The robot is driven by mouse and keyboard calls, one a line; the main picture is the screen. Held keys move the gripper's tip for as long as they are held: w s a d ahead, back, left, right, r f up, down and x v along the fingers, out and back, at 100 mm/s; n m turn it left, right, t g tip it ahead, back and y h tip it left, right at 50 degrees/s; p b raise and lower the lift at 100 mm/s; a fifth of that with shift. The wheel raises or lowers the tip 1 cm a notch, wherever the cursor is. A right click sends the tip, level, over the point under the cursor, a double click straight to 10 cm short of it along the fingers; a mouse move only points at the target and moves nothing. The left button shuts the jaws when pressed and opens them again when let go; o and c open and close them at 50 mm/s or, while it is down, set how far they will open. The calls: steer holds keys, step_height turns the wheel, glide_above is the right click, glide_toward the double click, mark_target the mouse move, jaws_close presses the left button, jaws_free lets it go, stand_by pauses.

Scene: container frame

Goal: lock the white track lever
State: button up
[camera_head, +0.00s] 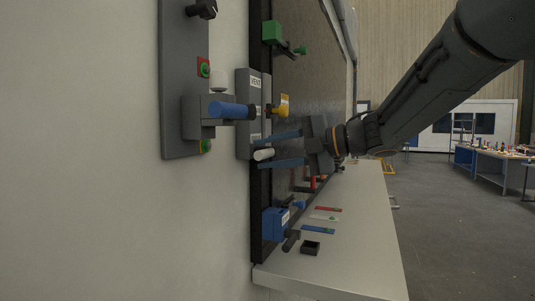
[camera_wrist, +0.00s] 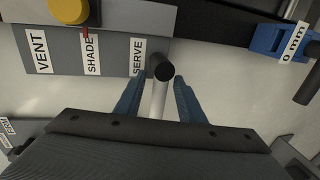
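A white lever handle (camera_head: 264,154) shows beside the lower end of the grey label panel (camera_head: 243,118). In the wrist view the white rod (camera_wrist: 159,98) has a dark round end (camera_wrist: 163,68) near the SERVE label. My gripper (camera_head: 264,152) is open, with one blue finger above and one below the handle in the head view. In the wrist view my gripper (camera_wrist: 160,82) has a finger on each side of the rod, with gaps visible on both sides. Whether a latch or lock sits at the lever is not visible.
A blue handle (camera_head: 229,110) on a grey bracket stands out in front of the panel. A yellow knob (camera_wrist: 69,10) is near the SHADE label. A blue block (camera_head: 273,223) with a dark peg is below. The long white shelf (camera_head: 365,220) holds small parts.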

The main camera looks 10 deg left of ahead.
steer(key=b+v, duration=0.3)
steer(key=v, duration=0.4)
steer(key=shift+d, duration=0.35)
steer(key=shift+s+r, duration=0.1)
